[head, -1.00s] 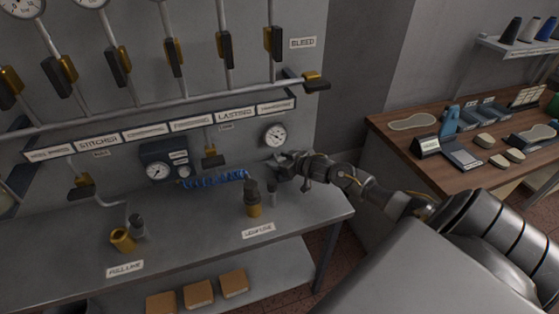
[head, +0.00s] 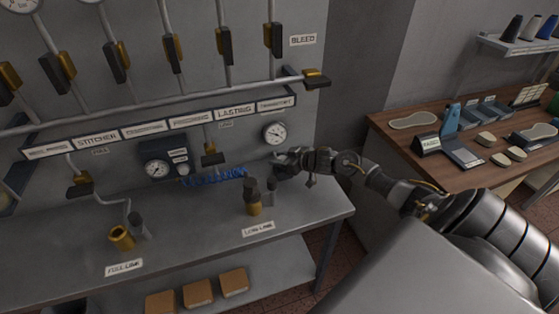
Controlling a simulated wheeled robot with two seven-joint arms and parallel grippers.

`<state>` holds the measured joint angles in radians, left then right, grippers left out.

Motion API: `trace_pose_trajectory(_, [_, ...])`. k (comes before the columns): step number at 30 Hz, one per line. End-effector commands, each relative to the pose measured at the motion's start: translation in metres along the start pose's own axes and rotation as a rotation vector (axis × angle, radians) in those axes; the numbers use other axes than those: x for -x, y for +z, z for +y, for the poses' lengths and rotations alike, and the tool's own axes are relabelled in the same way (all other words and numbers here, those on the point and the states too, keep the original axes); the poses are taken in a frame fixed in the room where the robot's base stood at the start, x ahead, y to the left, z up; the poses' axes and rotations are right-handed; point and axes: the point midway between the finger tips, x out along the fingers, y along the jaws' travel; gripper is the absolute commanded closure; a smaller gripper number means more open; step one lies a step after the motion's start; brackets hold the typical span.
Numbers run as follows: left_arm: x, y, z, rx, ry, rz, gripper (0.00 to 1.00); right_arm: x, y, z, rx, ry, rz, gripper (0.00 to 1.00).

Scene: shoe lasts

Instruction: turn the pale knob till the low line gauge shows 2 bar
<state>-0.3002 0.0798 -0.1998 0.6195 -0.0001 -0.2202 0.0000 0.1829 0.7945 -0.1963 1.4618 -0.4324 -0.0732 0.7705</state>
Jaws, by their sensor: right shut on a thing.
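My right gripper (head: 279,164) is at the wall behind the bench, just below a round white-faced gauge (head: 275,133). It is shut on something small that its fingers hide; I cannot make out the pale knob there. The gauge's needle is too small to read. The label "LOW LINE" (head: 258,229) lies at the bench's front edge below. A second gauge in a dark blue box (head: 157,169) is on the wall to the left, with a small pale round part (head: 183,169) beside it. My left gripper is not in view.
A brass-and-dark fitting (head: 253,200) and a dark cylinder (head: 271,186) stand close below my right gripper. A blue coiled hose (head: 215,177) runs to the left. The bench (head: 190,235) is clear in the middle.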

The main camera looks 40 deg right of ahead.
Motion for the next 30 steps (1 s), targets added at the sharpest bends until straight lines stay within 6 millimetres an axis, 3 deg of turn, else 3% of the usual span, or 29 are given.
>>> trace_pose_trajectory(18, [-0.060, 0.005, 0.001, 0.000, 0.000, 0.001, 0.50, -0.001, 0.003, -0.005, 0.152, -0.360, 0.002, 0.86])
trace_pose_trajectory(30, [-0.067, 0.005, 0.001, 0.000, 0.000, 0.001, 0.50, 0.001, 0.000, -0.007, 0.173, -0.415, 0.000, 0.86])
